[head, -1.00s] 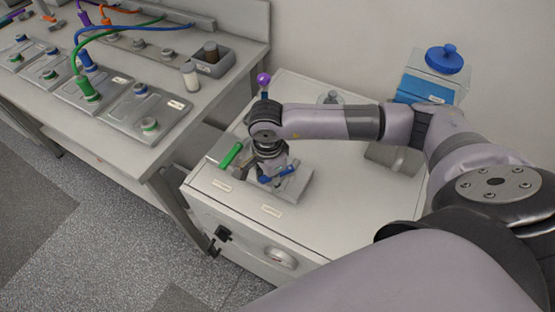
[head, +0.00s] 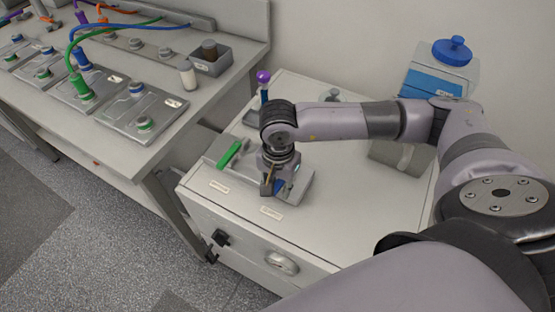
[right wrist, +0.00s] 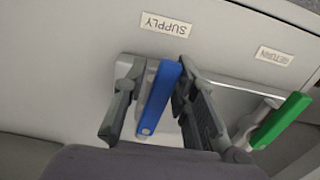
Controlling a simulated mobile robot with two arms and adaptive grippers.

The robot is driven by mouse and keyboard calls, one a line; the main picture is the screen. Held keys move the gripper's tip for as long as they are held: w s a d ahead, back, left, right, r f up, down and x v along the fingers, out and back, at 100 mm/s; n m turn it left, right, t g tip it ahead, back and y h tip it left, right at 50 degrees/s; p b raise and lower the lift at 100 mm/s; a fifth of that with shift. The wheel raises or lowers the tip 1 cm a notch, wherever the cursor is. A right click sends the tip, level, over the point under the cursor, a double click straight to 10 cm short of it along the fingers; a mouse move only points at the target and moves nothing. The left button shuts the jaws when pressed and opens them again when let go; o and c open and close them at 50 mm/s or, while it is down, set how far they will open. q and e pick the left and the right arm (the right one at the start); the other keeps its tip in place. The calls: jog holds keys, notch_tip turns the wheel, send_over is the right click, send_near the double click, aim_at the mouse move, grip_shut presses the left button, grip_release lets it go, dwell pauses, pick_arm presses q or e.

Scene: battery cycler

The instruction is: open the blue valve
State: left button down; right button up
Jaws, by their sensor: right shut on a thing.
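The blue valve handle (right wrist: 158,97) stands between the two fingers of my right gripper (right wrist: 160,72) in the right wrist view, near the SUPPLY label (right wrist: 166,24). The right finger lies close along the handle; a narrow gap shows on the left side. The valve body is mostly hidden. My left gripper is in neither view.
A green handle (head: 229,155) sits beside the blue one, near the RETURN label (right wrist: 273,56). A purple-topped blue post (head: 264,84) and a clear tank with a blue lid (head: 452,50) stand behind. A bench (head: 180,120) with cables is at left. The cabinet's front top is clear.

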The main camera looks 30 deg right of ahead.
jog(key=shift+s, duration=0.1)
dwell(0.4)
jog(key=shift+s+d+f+n+b, duration=0.15)
jog(key=shift+d+f+n+b, duration=0.05)
jog(key=shift+n+b, duration=0.35)
jog(key=shift+s+r, duration=0.1)
jog(key=shift+s+n+b, duration=0.1)
jog(key=shift+n+b, duration=0.15)
jog(key=shift+b, duration=0.25)
jog(key=shift+s, duration=0.1)
jog(key=shift+o, duration=0.8)
jog(key=shift+s+d, duration=0.15)
jog(key=shift+o, duration=0.5)
jog(key=shift+b, duration=0.3)
jog(key=shift+o, duration=0.8)
jog(key=shift+s, duration=0.1)
jog(key=shift+c, duration=0.6)
